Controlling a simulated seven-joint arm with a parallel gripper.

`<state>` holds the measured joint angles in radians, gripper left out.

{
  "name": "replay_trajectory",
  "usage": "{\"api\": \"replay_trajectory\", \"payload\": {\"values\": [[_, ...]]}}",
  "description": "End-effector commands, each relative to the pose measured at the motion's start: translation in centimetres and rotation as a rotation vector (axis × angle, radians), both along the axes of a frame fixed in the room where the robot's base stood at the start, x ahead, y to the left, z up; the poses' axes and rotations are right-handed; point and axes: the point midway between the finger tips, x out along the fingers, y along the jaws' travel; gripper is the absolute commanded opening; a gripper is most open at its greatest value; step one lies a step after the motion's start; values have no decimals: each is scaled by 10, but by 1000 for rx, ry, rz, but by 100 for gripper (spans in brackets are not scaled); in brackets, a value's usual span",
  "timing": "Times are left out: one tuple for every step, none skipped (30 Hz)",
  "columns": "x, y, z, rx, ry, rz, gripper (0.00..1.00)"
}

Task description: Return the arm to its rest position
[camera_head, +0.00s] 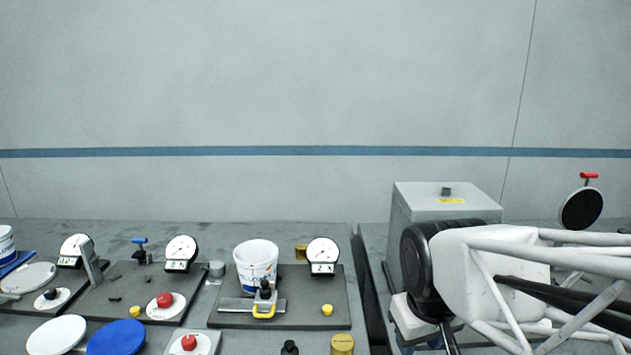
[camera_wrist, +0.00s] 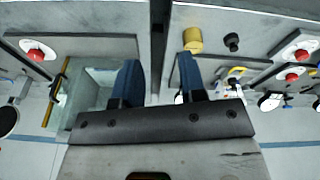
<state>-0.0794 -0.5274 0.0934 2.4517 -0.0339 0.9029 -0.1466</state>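My arm's white tubular links and black joint fill the right side of the head view, over the right-hand bench. My gripper (camera_wrist: 160,75) shows in the wrist view as two blue fingers on a dark bar. The fingers stand well apart with nothing held between them. Behind them I see the dark gap between two benches. In the head view the fingers are mostly hidden by my arm, so I cannot make out their state there.
A grey box (camera_head: 422,205) with a yellow label stands close behind my arm. A red-handled round dark disc (camera_head: 581,209) is at far right. Left, the bench (camera_head: 300,222) holds a white bucket (camera_head: 256,256), dial gauges (camera_head: 323,252), a blue disc (camera_head: 116,338) and a brass cylinder (camera_head: 342,344).

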Motion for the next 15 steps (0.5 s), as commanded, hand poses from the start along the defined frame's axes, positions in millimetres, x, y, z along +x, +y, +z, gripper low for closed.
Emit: {"api": "replay_trajectory", "payload": {"values": [[-11, -7, 0, 9, -5, -45, 38], [-17, -10, 0, 15, -6, -71, 38], [-25, -13, -1, 23, -6, -104, 38], [-30, -15, -1, 28, -7, -126, 38], [-34, -18, -1, 33, -9, -148, 38], [-40, -20, -2, 39, -9, -173, 38], [-44, -22, -3, 43, -10, -189, 38], [-47, -23, -3, 47, -11, -205, 38], [-51, -24, -3, 50, -12, -220, 38], [-53, -25, -4, 53, -12, -231, 38], [-55, -26, -4, 55, -12, -240, 38], [-57, -27, -5, 57, -12, -249, 38], [-58, -27, -5, 58, -12, -253, 38], [-58, -27, -5, 58, -12, -256, 38], [-59, -28, -6, 59, -12, -258, 38]]}}
